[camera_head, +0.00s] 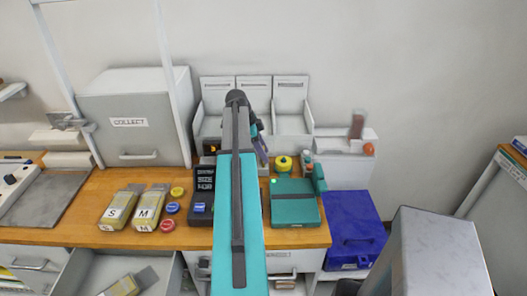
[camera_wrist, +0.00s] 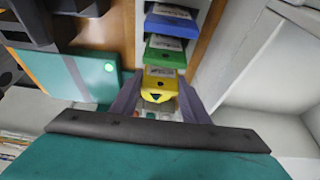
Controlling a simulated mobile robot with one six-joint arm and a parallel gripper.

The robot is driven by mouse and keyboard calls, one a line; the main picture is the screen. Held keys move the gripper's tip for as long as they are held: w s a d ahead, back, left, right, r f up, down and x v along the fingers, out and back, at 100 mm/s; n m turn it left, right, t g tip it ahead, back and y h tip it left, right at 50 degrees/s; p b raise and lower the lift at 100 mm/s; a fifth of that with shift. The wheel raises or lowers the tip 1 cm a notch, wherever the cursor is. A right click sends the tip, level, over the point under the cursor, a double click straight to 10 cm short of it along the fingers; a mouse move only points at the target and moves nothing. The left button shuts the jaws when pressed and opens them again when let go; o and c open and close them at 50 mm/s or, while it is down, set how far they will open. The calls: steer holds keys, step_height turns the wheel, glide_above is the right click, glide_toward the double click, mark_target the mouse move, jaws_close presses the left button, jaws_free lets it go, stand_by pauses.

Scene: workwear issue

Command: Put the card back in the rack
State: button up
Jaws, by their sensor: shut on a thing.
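My gripper (camera_wrist: 160,92) is shut on a yellow card (camera_wrist: 160,76) with a pale label and a dark triangle, seen between the purple fingers in the wrist view. A green card (camera_wrist: 165,50) and a blue card (camera_wrist: 172,20) lie in line above it in the picture, in a white-sided rack (camera_wrist: 197,45). The yellow card is close to the green one; I cannot tell whether it is in the rack or above it. In the head view my arm hides the rack and cards, and only part of my gripper (camera_head: 262,152) shows beside it.
A teal box (camera_head: 293,209) stands right of my arm, and a yellow round thing (camera_head: 284,164) behind it. White upright holders (camera_head: 293,95) line the wall. A blue box (camera_head: 350,222) stands at right.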

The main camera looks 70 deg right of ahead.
steer(key=shift+f, duration=0.3)
stand_by(0.5)
steer(key=o, duration=1.1)
steer(key=shift+r, duration=0.15)
steer(key=shift+r+p, duration=1.75)
steer(key=shift+r, duration=2.65)
